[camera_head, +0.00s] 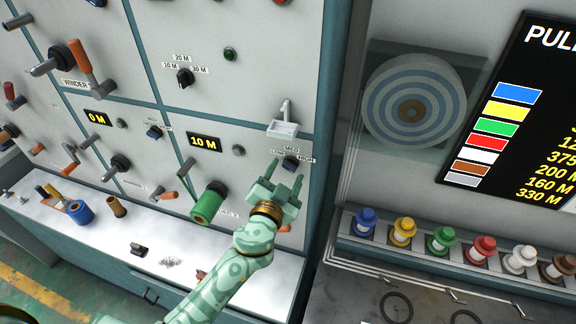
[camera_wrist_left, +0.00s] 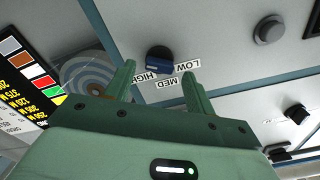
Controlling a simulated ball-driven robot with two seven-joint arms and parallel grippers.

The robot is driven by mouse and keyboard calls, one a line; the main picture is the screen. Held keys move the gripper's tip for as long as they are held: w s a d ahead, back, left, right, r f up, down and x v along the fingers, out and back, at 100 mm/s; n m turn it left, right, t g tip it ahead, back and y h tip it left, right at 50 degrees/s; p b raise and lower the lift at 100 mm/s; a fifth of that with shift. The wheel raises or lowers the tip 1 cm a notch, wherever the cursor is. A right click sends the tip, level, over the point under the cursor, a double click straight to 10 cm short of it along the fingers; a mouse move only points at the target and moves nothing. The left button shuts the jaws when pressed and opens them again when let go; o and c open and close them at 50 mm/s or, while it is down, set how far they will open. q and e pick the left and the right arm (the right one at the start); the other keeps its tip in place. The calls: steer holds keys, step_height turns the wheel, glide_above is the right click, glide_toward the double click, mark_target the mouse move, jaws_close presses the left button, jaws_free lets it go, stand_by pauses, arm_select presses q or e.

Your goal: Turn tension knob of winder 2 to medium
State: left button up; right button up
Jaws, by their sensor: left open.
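The tension knob (camera_head: 290,163), dark with a blue face, sits on the right lower panel below a small white shelf, with LOW, MED and HIGH labels around it. In the left wrist view the knob (camera_wrist_left: 158,60) lies ahead of and between the fingertips, with its labels partly between the fingers. I cannot tell surely which label its pointer faces. My left gripper (camera_head: 284,178) is open and empty, its fingers raised toward the knob; no contact is clear. It also shows in the left wrist view (camera_wrist_left: 158,80). My right gripper is not in view.
A green spool (camera_head: 208,203) sticks out left of my left gripper. A 10 M display (camera_head: 204,142) and a white shelf with a tap-like part (camera_head: 283,122) are nearby. Crank handles and other knobs stick out further left. Coloured spools (camera_head: 443,240) stand at right.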

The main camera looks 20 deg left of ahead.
arm_select(q)
steer(key=shift+w+d, duration=0.15)
steer(key=shift+w, duration=0.9)
steer(key=c, duration=1)
steer(key=shift+m, duration=0.4)
steer(key=shift+f+m+b, duration=0.1)
steer(key=shift+m+b, duration=0.2)
steer(key=shift+m, duration=0.7)
steer(key=m, duration=0.2)
steer(key=shift+m, duration=0.3)
steer(key=m, duration=0.3)
steer(key=shift+f+m, duration=0.1)
steer(key=shift+m, duration=1.6)
